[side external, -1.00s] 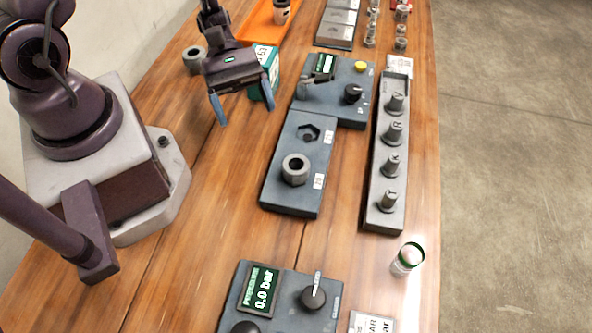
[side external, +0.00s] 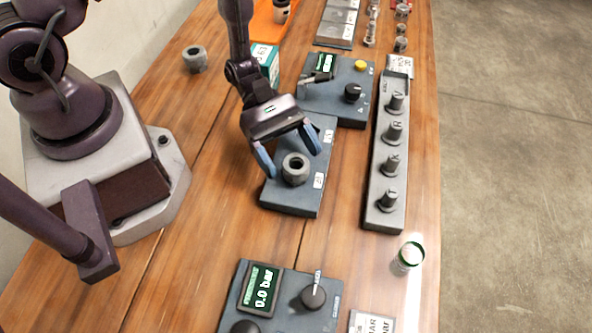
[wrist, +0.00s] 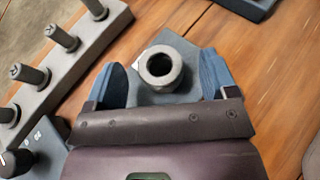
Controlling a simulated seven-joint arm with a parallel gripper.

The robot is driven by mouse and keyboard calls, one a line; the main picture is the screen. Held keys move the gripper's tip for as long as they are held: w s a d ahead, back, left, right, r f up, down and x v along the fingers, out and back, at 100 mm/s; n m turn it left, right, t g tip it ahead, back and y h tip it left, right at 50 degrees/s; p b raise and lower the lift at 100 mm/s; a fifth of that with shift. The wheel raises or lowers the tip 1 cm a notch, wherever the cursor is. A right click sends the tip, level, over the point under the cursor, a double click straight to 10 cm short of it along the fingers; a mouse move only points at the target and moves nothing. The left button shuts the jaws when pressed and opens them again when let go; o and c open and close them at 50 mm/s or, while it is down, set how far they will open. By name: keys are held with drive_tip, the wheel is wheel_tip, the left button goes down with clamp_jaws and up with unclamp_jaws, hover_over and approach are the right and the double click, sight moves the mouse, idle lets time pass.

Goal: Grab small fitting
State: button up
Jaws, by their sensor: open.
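A grey ring-shaped fitting (side external: 295,169) with a hex body stands on the near end of the dark blue plate (side external: 284,205). My gripper (side external: 292,163) is open above this plate, with its blue fingers spread to either side of the fitting in the picture. In the wrist view the fitting (wrist: 161,68) shows between the two fingertips, and no finger visibly touches it. Another grey ring fitting (side external: 195,58) lies on the table at the far left. I cannot tell from size alone which one is the small fitting.
A grey rack (side external: 378,216) with several upright pegs stands right of the plate. A panel with a yellow button (side external: 361,66) adjoins its far end. A pressure panel (side external: 286,301) sits nearer, and a green-rimmed cylinder (side external: 409,256) stands at right. Wood left of the plate is clear.

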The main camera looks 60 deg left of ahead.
drive_tip(key=shift+x, duration=1.05)
drive_tip(key=shift+c, duration=0.3)
drive_tip(key=c, duration=0.9)
drive_tip(key=shift+c, duration=0.2)
